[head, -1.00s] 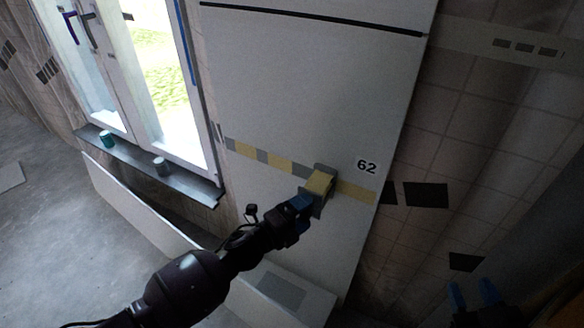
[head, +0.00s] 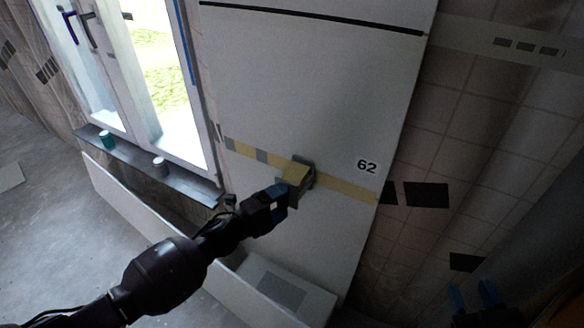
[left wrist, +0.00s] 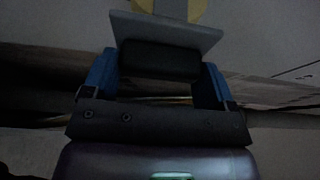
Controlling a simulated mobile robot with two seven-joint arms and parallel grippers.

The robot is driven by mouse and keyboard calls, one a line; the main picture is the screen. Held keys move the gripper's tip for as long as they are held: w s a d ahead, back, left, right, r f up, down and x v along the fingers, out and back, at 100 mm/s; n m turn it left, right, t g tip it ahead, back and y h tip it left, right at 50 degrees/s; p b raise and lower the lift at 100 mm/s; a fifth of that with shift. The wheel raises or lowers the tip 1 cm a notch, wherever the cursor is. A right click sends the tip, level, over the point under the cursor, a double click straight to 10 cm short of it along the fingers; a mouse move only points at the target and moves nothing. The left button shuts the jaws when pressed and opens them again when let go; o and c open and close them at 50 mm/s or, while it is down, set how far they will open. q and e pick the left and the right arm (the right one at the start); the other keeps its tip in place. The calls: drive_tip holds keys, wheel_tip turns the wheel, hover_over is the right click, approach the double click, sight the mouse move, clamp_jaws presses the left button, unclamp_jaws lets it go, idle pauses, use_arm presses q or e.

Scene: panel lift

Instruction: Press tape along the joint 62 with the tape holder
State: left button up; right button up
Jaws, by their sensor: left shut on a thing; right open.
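The joint labelled 62 (head: 367,166) runs across the pale wall panel (head: 310,90). Right of the holder the joint shows as plain yellow (head: 345,190); to the left it shows alternating yellow and grey patches (head: 245,150). My right gripper (head: 474,296) is open and empty at the lower right.
A window with a dark sill (head: 150,165) stands left of the panel, with a green cup (head: 106,139) and a grey cup (head: 159,164) on it. A long white board (head: 140,215) and a pale box (head: 285,285) are low in front. Tiled wall lies to the right.

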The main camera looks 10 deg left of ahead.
use_arm(q)
drive_tip(key=w+a+b, duration=0.3)
drive_tip(key=w+a, duration=0.2)
drive_tip(key=a, duration=0.8)
drive_tip(key=w+a+b, duration=0.3)
drive_tip(key=w+a, duration=0.3)
drive_tip(key=a, duration=0.7)
drive_tip(key=shift+a+b, duration=0.15)
drive_tip(key=shift+b, duration=0.15)
use_arm(e)
wheel_tip(320, 180, down, 12)
drive_tip(key=s+g, duration=0.2)
drive_tip(key=shift+f, duration=0.2)
use_arm(q)
drive_tip(key=shift+r, duration=0.15)
